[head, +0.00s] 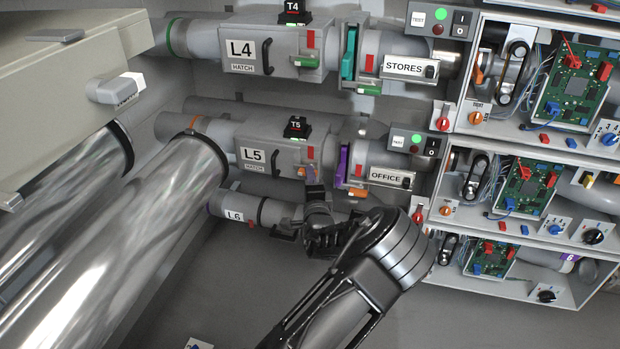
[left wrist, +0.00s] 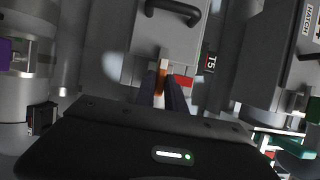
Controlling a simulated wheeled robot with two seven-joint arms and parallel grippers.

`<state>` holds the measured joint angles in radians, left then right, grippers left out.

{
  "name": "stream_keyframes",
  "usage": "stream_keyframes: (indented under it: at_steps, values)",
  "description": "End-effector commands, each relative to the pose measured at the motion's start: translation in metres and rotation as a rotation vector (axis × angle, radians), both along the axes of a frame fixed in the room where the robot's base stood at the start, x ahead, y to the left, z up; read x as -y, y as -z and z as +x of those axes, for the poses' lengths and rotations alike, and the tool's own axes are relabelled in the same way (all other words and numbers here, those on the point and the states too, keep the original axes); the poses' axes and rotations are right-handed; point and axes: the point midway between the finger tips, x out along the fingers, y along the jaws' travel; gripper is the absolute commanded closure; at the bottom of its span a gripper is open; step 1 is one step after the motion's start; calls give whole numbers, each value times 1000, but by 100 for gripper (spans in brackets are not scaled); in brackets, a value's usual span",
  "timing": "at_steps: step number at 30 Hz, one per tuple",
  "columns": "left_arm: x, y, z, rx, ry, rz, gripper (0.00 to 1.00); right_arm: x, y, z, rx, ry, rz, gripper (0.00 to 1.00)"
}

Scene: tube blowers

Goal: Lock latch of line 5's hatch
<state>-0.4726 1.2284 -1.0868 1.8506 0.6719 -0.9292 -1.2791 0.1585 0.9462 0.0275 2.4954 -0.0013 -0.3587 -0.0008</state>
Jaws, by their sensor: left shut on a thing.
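Line 5's hatch (head: 265,140) is a grey panel marked L5 on its pipe housing, with a black handle; it looks closed. At its right lower corner is a small orange latch (head: 301,171), with a red block (head: 310,152) above it. My left gripper (head: 312,188) reaches up from below to this corner. In the left wrist view its fingers (left wrist: 163,92) are shut on the orange and pale latch (left wrist: 163,68), with the red block (left wrist: 184,80) beside them. The fingers partly hide the latch. My right gripper is not in view.
Line 4's housing (head: 240,52) is above and the line 6 pipe (head: 234,204) is just below. A purple slide plate (head: 343,164) stands close on the right. Shelves with circuit boards (head: 574,74) are at the right. Large shiny pipes (head: 150,220) fill the left.

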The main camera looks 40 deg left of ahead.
Motion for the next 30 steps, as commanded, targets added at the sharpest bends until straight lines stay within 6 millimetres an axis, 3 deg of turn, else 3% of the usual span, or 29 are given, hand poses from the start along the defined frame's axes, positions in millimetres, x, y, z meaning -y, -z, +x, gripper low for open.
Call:
stream_keyframes:
  at_steps: [5,6,13,23,30]
  values:
    - [0,1,0,-2,0,-1,100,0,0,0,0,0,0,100]
    - [0,1,0,-1,0,-1,85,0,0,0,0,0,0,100]
    - [0,0,0,-1,0,-1,66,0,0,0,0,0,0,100]
    - [3,0,-2,0,1,-1,66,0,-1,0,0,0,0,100]
    - [23,0,-24,-2,2,-2,66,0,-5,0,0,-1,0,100]
